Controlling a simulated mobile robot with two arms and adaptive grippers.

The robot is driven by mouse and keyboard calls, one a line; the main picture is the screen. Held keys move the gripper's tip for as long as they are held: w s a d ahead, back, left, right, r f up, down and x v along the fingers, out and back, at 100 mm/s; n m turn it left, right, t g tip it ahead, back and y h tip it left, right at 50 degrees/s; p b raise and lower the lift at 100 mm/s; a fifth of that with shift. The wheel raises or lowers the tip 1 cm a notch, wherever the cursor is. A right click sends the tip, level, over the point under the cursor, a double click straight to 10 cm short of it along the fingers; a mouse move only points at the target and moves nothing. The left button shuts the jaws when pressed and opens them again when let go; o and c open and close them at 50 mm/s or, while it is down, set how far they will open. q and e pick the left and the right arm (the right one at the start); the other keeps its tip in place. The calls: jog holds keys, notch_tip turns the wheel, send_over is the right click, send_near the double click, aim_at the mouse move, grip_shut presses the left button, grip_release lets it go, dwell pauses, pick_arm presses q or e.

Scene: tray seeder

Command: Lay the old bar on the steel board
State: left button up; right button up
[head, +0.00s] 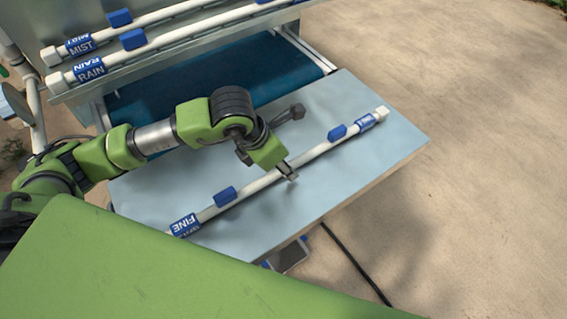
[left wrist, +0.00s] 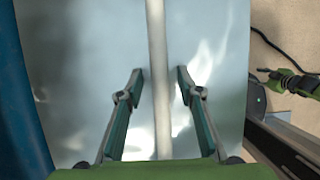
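A white bar (head: 250,188) with blue clips and a blue "FINE" label lies diagonally across the steel board (head: 345,185). In the left wrist view the bar (left wrist: 157,60) runs up the middle, over the shiny board (left wrist: 90,70). My left gripper (head: 288,172) is low over the board, at the bar's middle. In the left wrist view its fingers (left wrist: 160,75) are spread, one on each side of the bar, with a gap on both sides. My right gripper (left wrist: 270,76) shows small at the right edge of the left wrist view, away from the bar; its finger state is unclear.
Two more white bars, labelled "MIST" (head: 150,21) and "RAIN" (head: 185,37), sit on the machine behind the board. A dark blue belt (head: 270,75) lies between machine and board. A black cable (head: 355,262) crosses the concrete floor. The floor at the right is clear.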

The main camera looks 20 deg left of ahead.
pick_arm(q)
jog(key=b+v, duration=0.1)
jog(key=v, duration=1)
jog(key=shift+r, duration=0.4)
